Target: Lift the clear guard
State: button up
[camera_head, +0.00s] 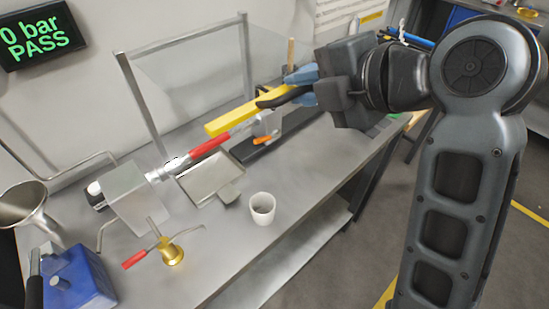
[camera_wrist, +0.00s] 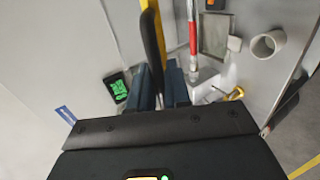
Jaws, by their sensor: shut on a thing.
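The clear guard (camera_head: 215,75) is a see-through panel in a grey metal frame at the back of the bench, with a yellow bar (camera_head: 228,122) along its edge. A black handle (camera_head: 283,97) is on the yellow bar. My gripper (camera_head: 296,88) has its blue fingers closed around this handle, above the bench. In the wrist view the handle (camera_wrist: 152,45) runs between the fingers (camera_wrist: 158,88), alongside the yellow bar (camera_wrist: 148,10). The panel is faint, so its exact tilt is hard to tell.
A brass valve (camera_head: 173,252), blue box (camera_head: 75,282) and metal funnel (camera_head: 25,200) stand front left. The wall display (camera_head: 42,37) reads "0 bar PASS".

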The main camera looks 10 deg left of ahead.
jog(key=shift+w+a+r, duration=0.1)
jog(key=shift+a+r, duration=0.05)
jog(key=shift+r, duration=1.1)
jog(key=shift+w+a+r, duration=0.1)
jog(key=shift+a+r, duration=0.05)
jog(key=shift+r, duration=1.1)
notch_tip(320, 180, up, 6)
jog(key=w+a, duration=0.1)
jog(key=shift+w+a+r, duration=0.15)
jog(key=shift+a+r, duration=0.1)
jog(key=shift+a, duration=0.05)
notch_tip(320, 180, up, 6)
jog(key=w+a, duration=0.2)
jog(key=shift+a, duration=0.35)
jog(key=shift+w, duration=0.1)
